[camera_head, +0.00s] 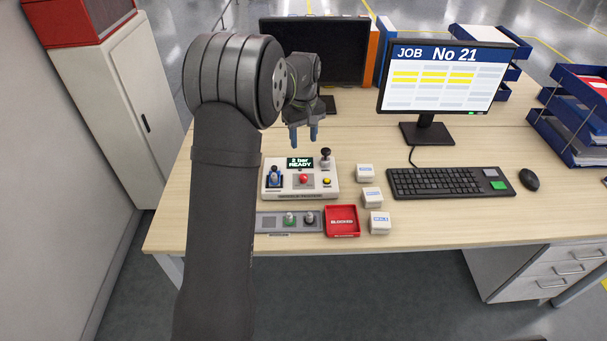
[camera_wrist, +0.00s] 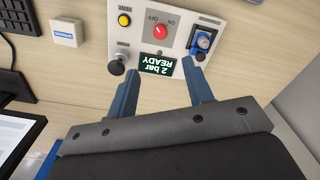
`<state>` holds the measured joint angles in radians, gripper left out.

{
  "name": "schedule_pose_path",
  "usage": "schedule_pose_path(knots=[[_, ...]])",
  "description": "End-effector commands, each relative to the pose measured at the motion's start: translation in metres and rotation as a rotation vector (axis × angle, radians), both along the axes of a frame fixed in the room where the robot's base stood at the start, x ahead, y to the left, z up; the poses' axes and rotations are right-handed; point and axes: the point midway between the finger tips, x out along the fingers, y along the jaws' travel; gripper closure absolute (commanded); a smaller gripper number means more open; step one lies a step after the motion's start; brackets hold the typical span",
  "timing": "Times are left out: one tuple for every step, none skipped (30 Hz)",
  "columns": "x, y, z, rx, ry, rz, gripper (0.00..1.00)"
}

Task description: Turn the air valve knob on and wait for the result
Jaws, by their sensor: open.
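The pale control box (camera_head: 305,192) stands on the desk. Its red knob (camera_head: 303,178) sits mid-panel; it also shows in the wrist view (camera_wrist: 161,31), upside down, beside ON and OFF labels. I cannot tell surely which label the knob points to. The display (camera_head: 300,162) reads "2 bar READY" and shows in the wrist view (camera_wrist: 157,66). My gripper (camera_head: 304,136) is open and empty, above and behind the box, fingers downward. In the wrist view its two blue fingers (camera_wrist: 163,88) are apart, short of the knob and not touching it.
A blue fixture (camera_wrist: 203,42), a black-topped lever (camera_wrist: 117,66) and a yellow button (camera_wrist: 124,19) flank the knob. A red tray (camera_head: 342,233), a grey rack (camera_head: 270,222) and white blocks (camera_head: 365,172) lie nearby. Monitors stand behind; a keyboard (camera_head: 435,181) lies right.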

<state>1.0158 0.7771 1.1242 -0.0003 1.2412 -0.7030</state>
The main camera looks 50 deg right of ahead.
Motion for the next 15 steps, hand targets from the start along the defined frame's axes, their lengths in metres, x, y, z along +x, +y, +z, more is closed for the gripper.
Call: schedule_pose_path(knots=[[0.0,0.001,-0.012,0.004,0.003,0.0,0.53],[0.0,0.001,-0.018,0.004,0.002,-0.001,0.53],[0.0,0.001,-0.026,0.004,0.002,-0.001,0.53],[0.0,0.001,-0.033,0.004,0.002,-0.001,0.53],[0.0,0.001,-0.04,0.005,0.003,-0.001,0.53],[0.0,0.001,-0.049,0.003,0.001,-0.001,0.53],[0.0,0.001,-0.055,0.003,0.001,-0.001,0.53],[0.0,0.001,-0.062,0.003,0.001,-0.001,0.53],[0.0,0.001,-0.071,0.004,0.002,-0.001,0.53],[0.0,0.001,-0.078,0.003,0.001,-0.002,0.53],[0.0,0.001,-0.084,0.003,0.001,-0.002,0.53],[0.0,0.001,-0.093,0.003,0.001,-0.002,0.53],[0.0,0.001,-0.099,0.003,0.0,-0.002,0.53],[0.0,0.001,-0.105,0.002,0.0,-0.002,0.53],[0.0,0.001,-0.113,0.002,0.0,-0.002,0.53]])
